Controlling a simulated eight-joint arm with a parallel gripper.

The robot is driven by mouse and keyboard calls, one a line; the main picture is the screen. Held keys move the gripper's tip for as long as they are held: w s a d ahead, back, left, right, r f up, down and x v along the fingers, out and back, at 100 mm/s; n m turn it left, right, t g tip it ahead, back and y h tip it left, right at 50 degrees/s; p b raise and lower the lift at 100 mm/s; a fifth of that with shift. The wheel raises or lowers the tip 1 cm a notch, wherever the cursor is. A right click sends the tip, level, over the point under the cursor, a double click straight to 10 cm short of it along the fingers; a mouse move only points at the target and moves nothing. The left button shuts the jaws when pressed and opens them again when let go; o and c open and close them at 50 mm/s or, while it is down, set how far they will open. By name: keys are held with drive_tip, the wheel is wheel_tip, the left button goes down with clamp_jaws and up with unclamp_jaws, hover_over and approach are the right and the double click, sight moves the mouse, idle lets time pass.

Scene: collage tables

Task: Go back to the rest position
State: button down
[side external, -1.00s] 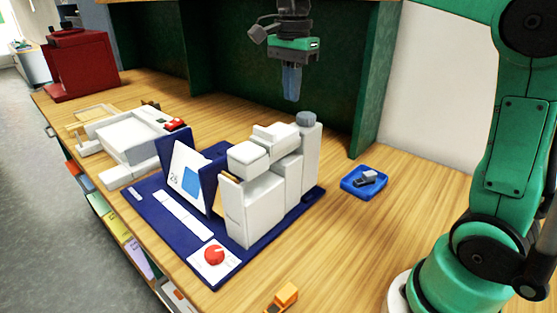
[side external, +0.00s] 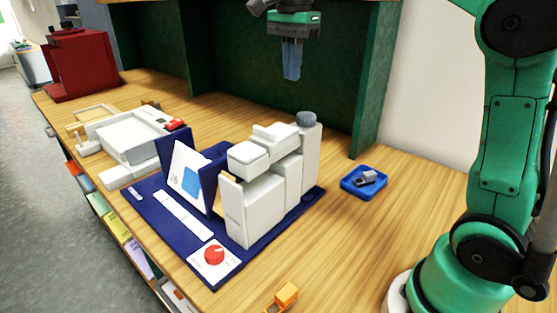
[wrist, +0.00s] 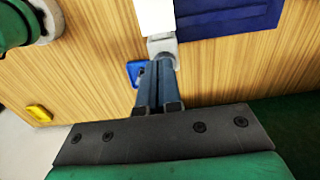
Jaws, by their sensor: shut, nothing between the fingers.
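My gripper (side external: 291,76) hangs in the air at the top middle of the side view, pointing down, above and behind the white machine with the grey cap. Its blue-grey fingers are together and hold nothing. In the wrist view my gripper (wrist: 160,75) also shows closed, with the wooden table below it.
A white machine (side external: 262,205) stands on a dark blue mat (side external: 185,262) with a red knob (side external: 214,254). A blue tray (side external: 352,188) holds a small grey object. An orange block (side external: 287,294) lies at the front edge. Green panels (side external: 325,85) stand behind my gripper.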

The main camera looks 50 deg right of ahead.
drive_tip(key=shift+r, duration=0.7)
drive_tip(key=s+a+f+n+t, duration=0.3)
drive_tip(key=f+n, duration=0.4)
drive_tip(key=n, duration=0.2)
drive_tip(key=s+a+f+n+t, duration=0.4)
drive_tip(key=f+n, duration=0.4)
drive_tip(key=n, duration=0.1)
drive_tip(key=shift+a+f, duration=0.15)
drive_tip(key=shift+f, duration=0.05)
